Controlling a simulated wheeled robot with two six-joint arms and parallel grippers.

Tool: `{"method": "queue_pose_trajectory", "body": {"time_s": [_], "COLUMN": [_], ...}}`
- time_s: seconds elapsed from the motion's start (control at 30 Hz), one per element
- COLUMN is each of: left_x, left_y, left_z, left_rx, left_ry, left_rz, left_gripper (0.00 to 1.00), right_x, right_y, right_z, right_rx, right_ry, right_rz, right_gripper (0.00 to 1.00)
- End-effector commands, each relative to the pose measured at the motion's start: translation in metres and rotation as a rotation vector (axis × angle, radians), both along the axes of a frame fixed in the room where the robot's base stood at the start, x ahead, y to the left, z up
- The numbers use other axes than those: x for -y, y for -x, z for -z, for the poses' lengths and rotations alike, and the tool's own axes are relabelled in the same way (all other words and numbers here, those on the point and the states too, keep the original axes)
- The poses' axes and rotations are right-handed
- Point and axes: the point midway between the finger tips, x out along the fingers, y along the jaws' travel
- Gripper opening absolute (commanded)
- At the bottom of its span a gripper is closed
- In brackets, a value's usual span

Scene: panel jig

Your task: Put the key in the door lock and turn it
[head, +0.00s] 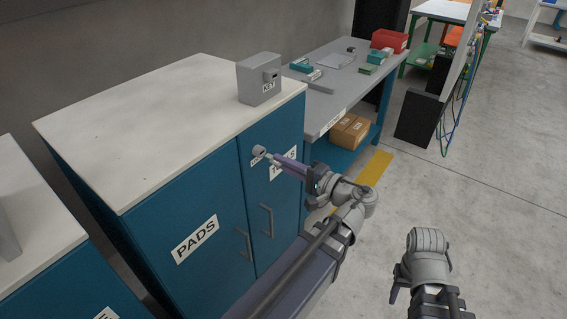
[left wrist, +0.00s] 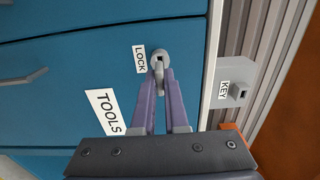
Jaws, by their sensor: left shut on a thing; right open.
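The door lock (head: 259,151) is a round grey disc with a dark slot on the blue cabinet's right door. It also shows in the left wrist view (left wrist: 165,54), beside a LOCK label. My left gripper (head: 279,160) is in front of the lock, its purple fingers shut on a small grey key (left wrist: 159,74). The key points at the lock's slot and its tip overlaps the lock face; I cannot tell how deep it sits, if at all. My right gripper (head: 397,284) hangs low at the right, away from the cabinet, open and empty.
A grey box (head: 257,80) labelled KEY stands on the cabinet top (head: 170,115). The doors carry handles (head: 267,220) and PADS and TOOLS labels. A workbench (head: 335,98) with small items and a cardboard box (head: 350,131) stands beyond. The floor at right is clear.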

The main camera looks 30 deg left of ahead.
Motion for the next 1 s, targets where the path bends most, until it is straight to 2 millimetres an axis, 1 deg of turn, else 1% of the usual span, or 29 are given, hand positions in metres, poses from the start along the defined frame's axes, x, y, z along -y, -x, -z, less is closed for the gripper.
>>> {"method": "queue_pose_trajectory", "body": {"time_s": [0.57, 1.0], "left_x": [-0.0006, -0.0099], "left_y": [0.0000, -0.0006], "left_z": [-0.0001, -0.0001], "left_rx": [0.000, 0.000], "left_ry": [0.000, 0.000], "left_rz": [0.000, -0.001], "left_gripper": [0.00, 0.00], "right_x": [0.0000, 0.0000], "right_y": [0.0000, 0.0000], "right_z": [0.0000, 0.0000], "right_rx": [0.000, 0.000], "right_ry": [0.000, 0.000], "right_rz": [0.000, 0.000], "right_gripper": [0.50, 0.50]}}
